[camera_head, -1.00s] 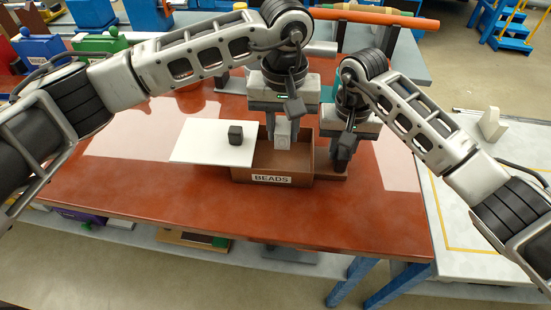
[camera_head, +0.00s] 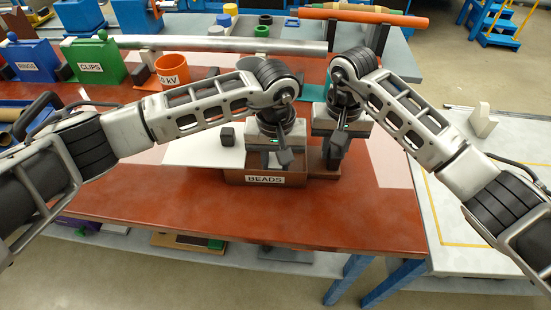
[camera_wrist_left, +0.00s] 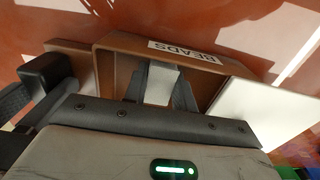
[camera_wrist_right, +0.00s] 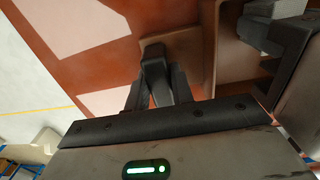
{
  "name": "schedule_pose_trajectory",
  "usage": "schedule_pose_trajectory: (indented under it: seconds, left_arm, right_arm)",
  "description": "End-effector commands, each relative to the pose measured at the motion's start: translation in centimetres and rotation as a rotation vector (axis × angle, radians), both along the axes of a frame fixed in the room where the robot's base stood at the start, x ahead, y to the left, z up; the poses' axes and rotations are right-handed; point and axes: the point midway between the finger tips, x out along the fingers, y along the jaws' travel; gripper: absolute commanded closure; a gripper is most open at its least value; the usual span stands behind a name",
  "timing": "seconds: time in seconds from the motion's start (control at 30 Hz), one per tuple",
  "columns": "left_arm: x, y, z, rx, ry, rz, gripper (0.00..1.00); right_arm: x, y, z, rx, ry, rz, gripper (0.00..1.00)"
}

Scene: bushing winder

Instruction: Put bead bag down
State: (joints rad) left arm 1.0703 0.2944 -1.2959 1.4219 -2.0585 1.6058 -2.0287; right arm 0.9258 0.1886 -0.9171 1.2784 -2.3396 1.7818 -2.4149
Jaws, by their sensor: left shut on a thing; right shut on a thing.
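The brown bead box (camera_head: 235,177), labelled BEADS, stands on the red table. My left gripper (camera_wrist_left: 160,88) reaches down into it and is shut on a pale grey block, the bead bag (camera_wrist_left: 161,84). I cannot tell whether the bag touches the box floor; the gripper hides it in the head view. My right gripper (camera_wrist_right: 157,75) is just right of the box, shut on a dark grey upright handle (camera_wrist_right: 155,62) on a brown base (camera_head: 327,171). A white lid (camera_head: 195,150) with a dark knob (camera_head: 226,135) lies left of the box, partly behind my left arm.
A green CLIPS bin (camera_head: 93,64), a blue bin (camera_head: 38,60) and an orange pot (camera_head: 173,71) stand at the back left. A long grey pipe (camera_head: 220,44) lies behind. The front of the red table (camera_head: 180,205) is clear. A white table (camera_head: 455,205) is at the right.

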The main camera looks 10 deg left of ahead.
Motion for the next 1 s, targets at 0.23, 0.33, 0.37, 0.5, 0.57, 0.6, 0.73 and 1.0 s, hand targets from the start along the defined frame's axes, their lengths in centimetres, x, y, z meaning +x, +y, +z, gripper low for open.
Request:
schedule_pose_trajectory:
  seconds: [0.23,0.33,0.37,0.5,0.57,0.6,0.73,1.0]
  left_arm:
    - [0.0,0.0,-0.2,0.000,0.001,0.000,0.52]
    - [0.0,0.0,-0.2,0.000,0.001,0.000,0.52]
    - [0.0,0.0,-0.2,0.000,0.001,0.000,0.52]
    - [0.0,0.0,0.4,0.000,-0.001,0.000,0.52]
    - [0.1,0.0,1.1,0.000,-0.003,-0.001,0.52]
    - [0.1,0.0,1.7,-0.001,-0.004,-0.001,0.52]
    - [0.2,0.0,4.4,-0.001,-0.006,-0.001,0.52]
    - [0.1,0.1,9.9,0.001,-0.004,0.000,0.52]
  right_arm:
    - [0.0,0.0,0.0,0.000,0.000,0.000,1.00]
    - [0.0,0.0,0.0,0.000,-0.001,0.000,1.00]
    - [0.0,0.0,0.0,0.000,-0.001,0.000,1.00]
    - [0.0,0.0,0.0,0.000,-0.001,0.000,1.00]
    - [0.0,0.0,0.0,0.001,-0.001,0.000,1.00]
    - [0.0,0.0,0.0,0.001,-0.001,0.000,1.00]
    - [0.0,0.0,0.0,0.001,-0.001,0.000,1.00]
    - [0.0,0.0,0.0,0.001,-0.001,0.000,1.00]
